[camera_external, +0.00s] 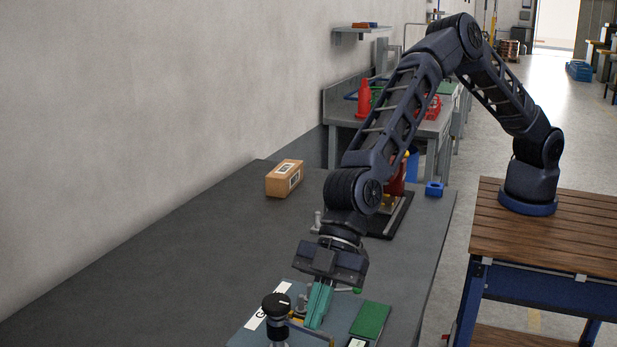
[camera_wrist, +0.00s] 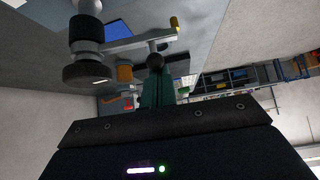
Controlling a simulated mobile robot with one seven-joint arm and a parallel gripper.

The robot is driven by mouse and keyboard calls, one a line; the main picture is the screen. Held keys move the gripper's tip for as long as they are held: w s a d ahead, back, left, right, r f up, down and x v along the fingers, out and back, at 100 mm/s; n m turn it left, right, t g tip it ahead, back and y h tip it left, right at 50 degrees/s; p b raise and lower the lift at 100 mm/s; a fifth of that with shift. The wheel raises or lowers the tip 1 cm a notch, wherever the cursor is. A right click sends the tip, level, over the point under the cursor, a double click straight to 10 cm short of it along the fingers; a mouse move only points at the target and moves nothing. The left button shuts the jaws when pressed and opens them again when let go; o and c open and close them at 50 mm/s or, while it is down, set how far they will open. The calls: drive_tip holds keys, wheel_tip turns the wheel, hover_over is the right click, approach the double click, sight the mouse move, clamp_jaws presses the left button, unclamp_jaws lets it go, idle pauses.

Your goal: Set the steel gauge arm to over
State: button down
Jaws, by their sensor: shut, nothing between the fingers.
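The steel gauge arm (camera_wrist: 130,43) shows in the wrist view as a flat grey bar. It runs from a post with a large black knob (camera_wrist: 87,74) to a brass tip (camera_wrist: 175,24), with a small black ball (camera_wrist: 155,60) on it. In the external view the black knob (camera_external: 276,303) stands on a blue-grey board (camera_external: 248,338) at the front of the bench. My gripper (camera_external: 315,322) points down beside the knob, its teal fingers shut and empty. In the wrist view the fingers (camera_wrist: 157,92) are close to the black ball; I cannot tell whether they touch.
A green block (camera_external: 370,320) lies on the board, right of my fingers. A cardboard box (camera_external: 285,178) stands farther back on the dark bench (camera_external: 180,255). A red item (camera_external: 397,180) on a black base and a blue block (camera_external: 434,188) are behind my arm. The bench's left side is clear.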

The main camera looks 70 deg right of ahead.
drive_tip(key=w+d+n+g+h, duration=0.5)
drive_tip(key=d+n+g, duration=0.3)
drive_tip(key=n, duration=0.7)
drive_tip(key=shift+w+d+g+h, duration=0.3)
drive_tip(key=shift+d+h, duration=0.2)
drive_tip(key=shift+h, duration=0.1)
drive_tip(key=shift+w, duration=0.15)
idle(0.3)
drive_tip(key=s, duration=0.4)
drive_tip(key=a+v, duration=0.2)
drive_tip(key=v, duration=0.8)
drive_tip(key=shift+d+r, duration=0.3)
drive_tip(key=shift+r, duration=0.1)
